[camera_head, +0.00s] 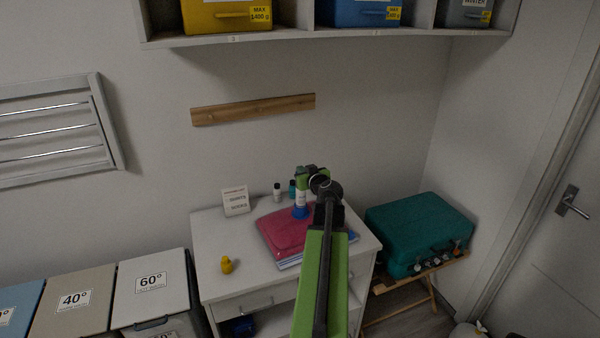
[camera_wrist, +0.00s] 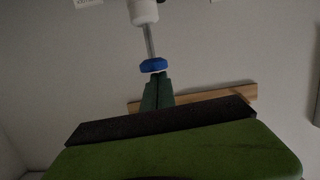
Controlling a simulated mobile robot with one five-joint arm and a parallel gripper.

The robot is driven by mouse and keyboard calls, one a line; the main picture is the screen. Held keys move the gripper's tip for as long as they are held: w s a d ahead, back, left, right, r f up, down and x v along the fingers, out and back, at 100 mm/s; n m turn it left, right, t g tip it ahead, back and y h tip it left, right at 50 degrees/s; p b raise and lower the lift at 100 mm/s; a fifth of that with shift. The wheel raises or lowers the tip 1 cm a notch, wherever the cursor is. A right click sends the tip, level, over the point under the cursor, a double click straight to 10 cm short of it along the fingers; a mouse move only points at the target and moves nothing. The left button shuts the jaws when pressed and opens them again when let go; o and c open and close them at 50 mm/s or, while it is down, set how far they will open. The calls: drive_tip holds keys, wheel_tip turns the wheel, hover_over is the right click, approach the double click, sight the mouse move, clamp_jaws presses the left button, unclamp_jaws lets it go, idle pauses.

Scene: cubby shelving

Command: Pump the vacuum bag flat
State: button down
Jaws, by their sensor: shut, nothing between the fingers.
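A pink bag (camera_head: 281,237) lies on the white cabinet and looks like a thick slab with blue and white layers along its front edge. A small pump (camera_head: 301,198) with a white body and blue base stands upright on it. The wrist view, which looks upside down, shows the pump's white body (camera_wrist: 143,12), a bare metal rod and a blue handle (camera_wrist: 153,65) at its end. My gripper (camera_head: 300,180) is above the pump. Its green fingertips (camera_wrist: 158,78) are shut and empty, close against the blue handle; I cannot tell whether they touch.
The white cabinet top (camera_head: 212,225) carries a sign (camera_head: 235,201), small bottles (camera_head: 277,192) and a yellow object (camera_head: 227,265). A teal suitcase (camera_head: 418,232) sits on a stand to the right. Labelled bins (camera_head: 153,288) stand left. A wooden rail (camera_head: 253,109) and cubby shelf (camera_head: 300,40) are above.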

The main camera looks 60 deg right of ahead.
wheel_tip(320, 180, down, 4)
drive_tip(key=b, duration=0.4)
drive_tip(key=shift+s+f+b, duration=0.15)
drive_tip(key=shift+f+b, duration=0.1)
drive_tip(key=shift+b, duration=0.1)
